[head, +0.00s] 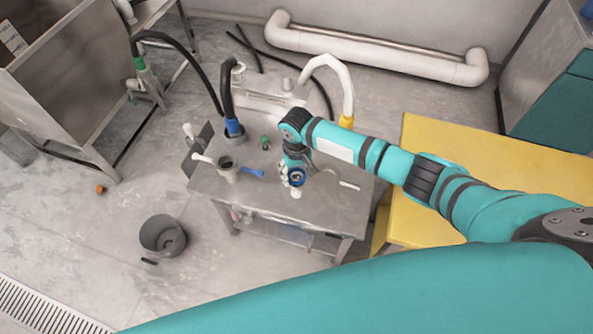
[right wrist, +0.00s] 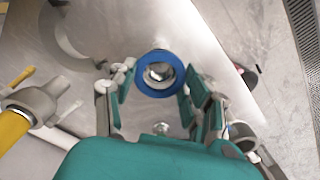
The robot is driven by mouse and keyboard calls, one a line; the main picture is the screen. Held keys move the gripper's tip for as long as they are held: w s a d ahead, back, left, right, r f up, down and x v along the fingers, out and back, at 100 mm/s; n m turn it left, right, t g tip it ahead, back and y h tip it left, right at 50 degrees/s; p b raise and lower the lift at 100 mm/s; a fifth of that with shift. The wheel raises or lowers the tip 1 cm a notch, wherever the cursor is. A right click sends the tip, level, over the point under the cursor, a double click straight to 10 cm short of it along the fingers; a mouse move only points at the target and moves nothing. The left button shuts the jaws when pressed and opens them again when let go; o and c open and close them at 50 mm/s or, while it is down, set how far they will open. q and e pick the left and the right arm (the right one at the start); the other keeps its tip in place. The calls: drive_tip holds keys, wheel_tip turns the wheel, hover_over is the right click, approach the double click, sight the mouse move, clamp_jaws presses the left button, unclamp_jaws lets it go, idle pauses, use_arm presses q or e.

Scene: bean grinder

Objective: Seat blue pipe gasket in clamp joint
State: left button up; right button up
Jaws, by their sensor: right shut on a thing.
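The blue ring-shaped pipe gasket (right wrist: 142,84) is between the fingers of my right gripper (right wrist: 157,88), which is shut on it. In the right wrist view a grey metal piece (right wrist: 158,72) shows through the ring's opening; I cannot tell whether it touches the gasket or lies below it. In the head view the gasket (head: 298,174) and my right gripper (head: 294,177) are over the front part of the metal table. I cannot clearly make out the clamp joint. My left gripper is not in view.
The metal table (head: 262,200) also carries a grey fitting (head: 228,170), a blue piece (head: 252,171) and a green piece (head: 265,142). A black hose with a blue collar (head: 233,127) and a white hose with a yellow collar (head: 346,121) rise behind. A bucket (head: 162,236) stands on the floor.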

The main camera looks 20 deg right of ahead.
drive_tip(key=shift+f+b, duration=0.7)
drive_tip(key=shift+f, duration=0.45)
drive_tip(key=o, duration=0.9)
wheel_tip(320, 180, up, 12)
drive_tip(key=shift+r, duration=0.1)
idle(0.4)
